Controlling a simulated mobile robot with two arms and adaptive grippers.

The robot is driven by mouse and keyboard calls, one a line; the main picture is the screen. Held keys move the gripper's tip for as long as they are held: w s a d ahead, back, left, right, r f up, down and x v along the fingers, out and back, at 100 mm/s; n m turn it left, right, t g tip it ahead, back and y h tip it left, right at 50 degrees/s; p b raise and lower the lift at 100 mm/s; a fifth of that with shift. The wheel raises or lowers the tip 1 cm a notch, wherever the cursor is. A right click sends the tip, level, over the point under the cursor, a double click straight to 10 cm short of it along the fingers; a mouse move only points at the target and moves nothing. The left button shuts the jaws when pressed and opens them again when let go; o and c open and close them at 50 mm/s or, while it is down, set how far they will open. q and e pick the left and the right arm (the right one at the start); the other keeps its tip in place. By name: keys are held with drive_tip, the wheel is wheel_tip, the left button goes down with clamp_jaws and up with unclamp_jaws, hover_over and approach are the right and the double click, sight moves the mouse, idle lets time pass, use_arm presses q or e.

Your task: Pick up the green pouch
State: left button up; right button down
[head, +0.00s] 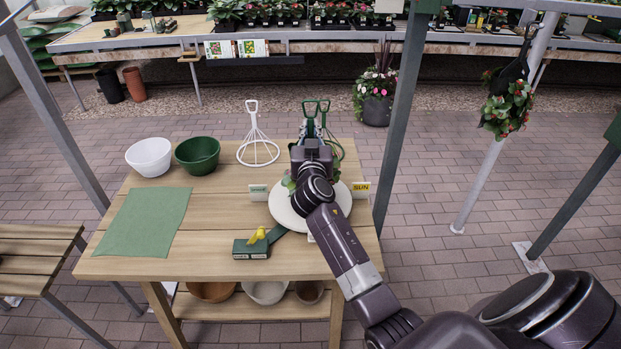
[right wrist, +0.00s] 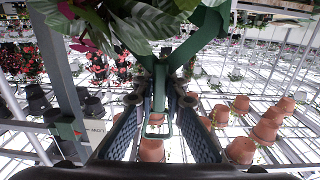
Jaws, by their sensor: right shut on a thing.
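I cannot clearly make out a pouch. A dark green flat item (head: 252,247) with a yellow piece (head: 257,236) on it lies at the front of the wooden table (head: 205,267); I cannot tell whether it is the pouch. My right gripper (right wrist: 160,118) is shut on a green hanger (right wrist: 159,92), with leaves (right wrist: 110,18) close by in the right wrist view. In the head view the hanger's handle (head: 316,103) shows behind my right wrist, above the white round plate (head: 282,211). My fingertips are hidden there. My left gripper is not in view.
A white bowl (head: 149,157), a green bowl (head: 198,155) and a white wire hanger (head: 257,143) stand at the back of the table. A green mat (head: 147,222) lies empty at left. A "SUN" sign (head: 361,187) stands by the plate. A grey post (head: 400,120) rises at right.

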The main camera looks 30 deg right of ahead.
drive_tip(key=shift+w+r, duration=0.1)
drive_tip(key=shift+r, duration=0.1)
